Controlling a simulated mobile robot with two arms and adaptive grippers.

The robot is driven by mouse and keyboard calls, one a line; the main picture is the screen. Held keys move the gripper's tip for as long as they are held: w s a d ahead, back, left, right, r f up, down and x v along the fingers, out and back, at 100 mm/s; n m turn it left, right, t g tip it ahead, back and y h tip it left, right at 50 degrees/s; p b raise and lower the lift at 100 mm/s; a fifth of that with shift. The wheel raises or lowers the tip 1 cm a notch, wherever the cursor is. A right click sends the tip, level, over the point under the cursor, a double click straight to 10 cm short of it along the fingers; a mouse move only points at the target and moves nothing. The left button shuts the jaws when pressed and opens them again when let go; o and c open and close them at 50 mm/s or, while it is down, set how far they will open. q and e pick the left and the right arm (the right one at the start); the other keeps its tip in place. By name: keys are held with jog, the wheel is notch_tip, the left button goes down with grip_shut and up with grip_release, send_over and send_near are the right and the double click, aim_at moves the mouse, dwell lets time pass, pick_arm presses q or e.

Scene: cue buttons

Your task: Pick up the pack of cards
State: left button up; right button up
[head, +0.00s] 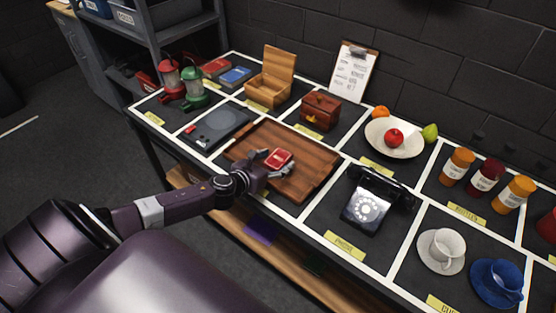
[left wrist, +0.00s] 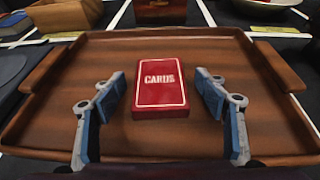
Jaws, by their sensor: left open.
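The pack of cards (head: 278,159) is a small red box with a white border, lying flat on a brown wooden tray (head: 318,168). In the left wrist view the pack (left wrist: 159,88) reads "CARDS" and lies ahead of the fingertips, near the middle of the tray (left wrist: 60,130). My left gripper (head: 272,163) is open, low over the tray, with one finger on each side of the pack. In the left wrist view its blue-grey fingers (left wrist: 161,88) show a gap between each finger and the pack. My right gripper is not in view.
A black rotary phone (head: 372,205) stands right of the tray. A dark flat device (head: 215,128) lies to its left. A wooden box (head: 320,108) and an open wooden box (head: 271,80) stand behind. Cups (head: 441,246) are at the front right.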

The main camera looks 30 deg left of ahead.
pick_arm(q)
jog(key=shift+c, duration=0.6)
jog(key=c, duration=1)
jog(key=shift+c, duration=0.8)
jog(key=shift+r, duration=0.15)
